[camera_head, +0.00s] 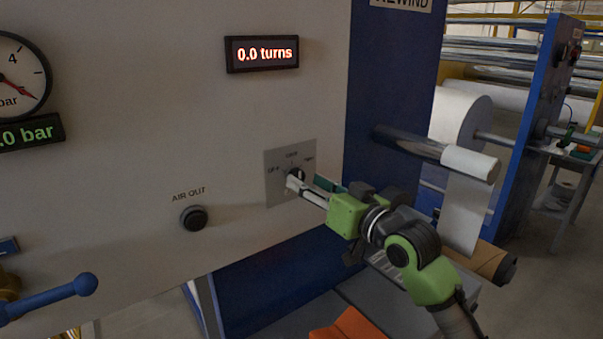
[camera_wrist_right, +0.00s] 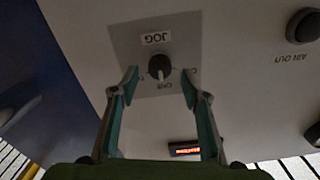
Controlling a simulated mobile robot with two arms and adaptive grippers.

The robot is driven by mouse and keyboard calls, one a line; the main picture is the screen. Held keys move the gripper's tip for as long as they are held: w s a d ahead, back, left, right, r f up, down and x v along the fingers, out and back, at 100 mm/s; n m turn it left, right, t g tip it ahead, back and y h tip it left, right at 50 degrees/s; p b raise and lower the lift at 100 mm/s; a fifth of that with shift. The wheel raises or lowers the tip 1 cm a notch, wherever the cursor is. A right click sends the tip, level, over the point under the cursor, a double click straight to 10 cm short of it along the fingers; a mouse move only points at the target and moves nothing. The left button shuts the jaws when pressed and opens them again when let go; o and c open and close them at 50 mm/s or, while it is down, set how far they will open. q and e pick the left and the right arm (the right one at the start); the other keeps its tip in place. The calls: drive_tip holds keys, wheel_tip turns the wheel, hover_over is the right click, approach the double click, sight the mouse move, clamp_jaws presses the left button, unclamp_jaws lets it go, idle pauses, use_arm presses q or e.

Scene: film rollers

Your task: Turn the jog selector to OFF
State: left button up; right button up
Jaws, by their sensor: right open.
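The jog selector (camera_wrist_right: 160,67) is a small black knob on a grey square plate (camera_head: 275,196) fixed to the pale machine panel. The plate carries position marks and, in the wrist view, a JOG label (camera_wrist_right: 155,38). My right gripper (camera_head: 300,182) is at the plate in the head view and partly hides the knob. In the wrist view my right gripper (camera_wrist_right: 159,82) is open, with one finger on each side of the knob and a gap on both sides. Which mark the knob points to is hard to read. My left gripper is not in view.
A round AIR OUT button (camera_head: 194,217) sits left of the plate. A display (camera_head: 262,53) reads 0.0 turns above. A pressure gauge (camera_head: 18,75) and a blue lever (camera_head: 50,300) are at the far left. A blue column (camera_head: 385,90) and rollers (camera_head: 465,160) stand to the right.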

sight(300, 178)
drive_tip(key=shift+x, duration=1.6)
drive_tip(key=c, duration=1.1)
